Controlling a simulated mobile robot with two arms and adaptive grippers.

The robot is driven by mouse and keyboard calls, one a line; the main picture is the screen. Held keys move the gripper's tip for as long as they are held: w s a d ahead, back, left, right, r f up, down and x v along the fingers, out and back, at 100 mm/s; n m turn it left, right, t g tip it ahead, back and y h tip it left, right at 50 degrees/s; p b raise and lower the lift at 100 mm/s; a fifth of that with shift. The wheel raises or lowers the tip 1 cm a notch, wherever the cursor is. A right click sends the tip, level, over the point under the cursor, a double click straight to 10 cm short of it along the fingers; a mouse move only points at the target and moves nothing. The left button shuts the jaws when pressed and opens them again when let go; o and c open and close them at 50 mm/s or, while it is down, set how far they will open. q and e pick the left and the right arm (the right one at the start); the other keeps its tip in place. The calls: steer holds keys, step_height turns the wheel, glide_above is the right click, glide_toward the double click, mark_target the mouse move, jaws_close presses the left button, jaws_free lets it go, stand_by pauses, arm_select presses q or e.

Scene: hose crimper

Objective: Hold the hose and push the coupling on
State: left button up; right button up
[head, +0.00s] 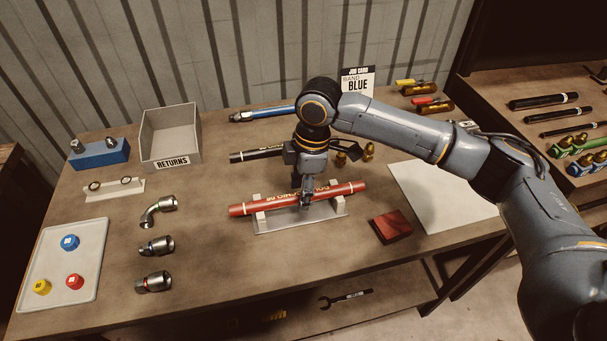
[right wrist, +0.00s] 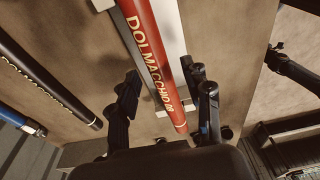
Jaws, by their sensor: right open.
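A red hose (head: 275,203) with yellow lettering lies in the light posts of a grey cradle (head: 325,212) at mid-table. My right gripper (head: 307,200) points down over the hose's middle. In the right wrist view its open fingers (right wrist: 165,97) stand on either side of the red hose (right wrist: 150,45); contact cannot be told. A job card (head: 358,84) reads "BAND BLUE". My left gripper is not seen.
A black hose (head: 256,154) and a blue hose (head: 262,114) lie behind. A returns bin (head: 170,135) stands back left. A tray (head: 88,238) with coloured caps is front left. A dark red block (head: 391,227) and white sheet (head: 445,190) lie right.

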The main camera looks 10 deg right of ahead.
steer(key=shift+f, duration=0.4)
steer(key=shift+c, duration=0.4)
jaws_close()
